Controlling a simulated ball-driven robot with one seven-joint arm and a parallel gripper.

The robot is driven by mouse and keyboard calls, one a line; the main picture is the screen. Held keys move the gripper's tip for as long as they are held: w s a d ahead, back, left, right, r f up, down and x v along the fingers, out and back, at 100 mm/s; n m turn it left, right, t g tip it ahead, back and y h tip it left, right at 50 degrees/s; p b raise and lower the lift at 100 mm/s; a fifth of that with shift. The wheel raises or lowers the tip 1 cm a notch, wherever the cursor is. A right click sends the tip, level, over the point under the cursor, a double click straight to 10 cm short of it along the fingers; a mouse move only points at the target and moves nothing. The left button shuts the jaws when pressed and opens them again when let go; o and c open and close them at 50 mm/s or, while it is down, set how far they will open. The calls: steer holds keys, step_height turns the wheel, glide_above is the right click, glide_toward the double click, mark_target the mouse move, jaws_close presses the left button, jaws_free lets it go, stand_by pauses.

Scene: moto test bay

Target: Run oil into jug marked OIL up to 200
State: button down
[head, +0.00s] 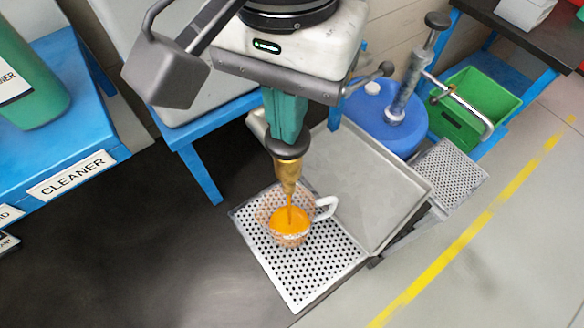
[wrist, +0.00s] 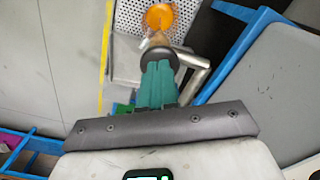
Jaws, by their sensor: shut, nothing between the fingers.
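A clear jug with a white handle (head: 325,207) stands upright on a perforated drip plate (head: 300,283). Orange oil (head: 290,222) lies in it, and a thin stream runs down into it from a brass nozzle (head: 288,178). No label or scale on the jug is readable. My gripper (head: 290,136) is shut, its teal fingers pointing down at the dark top of the tap (head: 288,148) above the nozzle. Contact there cannot be told for certain. In the wrist view, the fingers (wrist: 158,82) hide part of the tap, and the oil (wrist: 160,18) shows beyond.
A grey sloped tray (head: 375,185) lies right of the jug. Behind it are a blue drum (head: 385,130) with a hand pump (head: 405,85) and a green bin (head: 480,105). A blue bench labelled CLEANER (head: 72,176) stands left. The dark surface left of the plate is clear.

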step_height(320, 180, up, 5)
steer(key=p, duration=0.5)
steer(key=shift+r, duration=0.1)
stand_by(1.1)
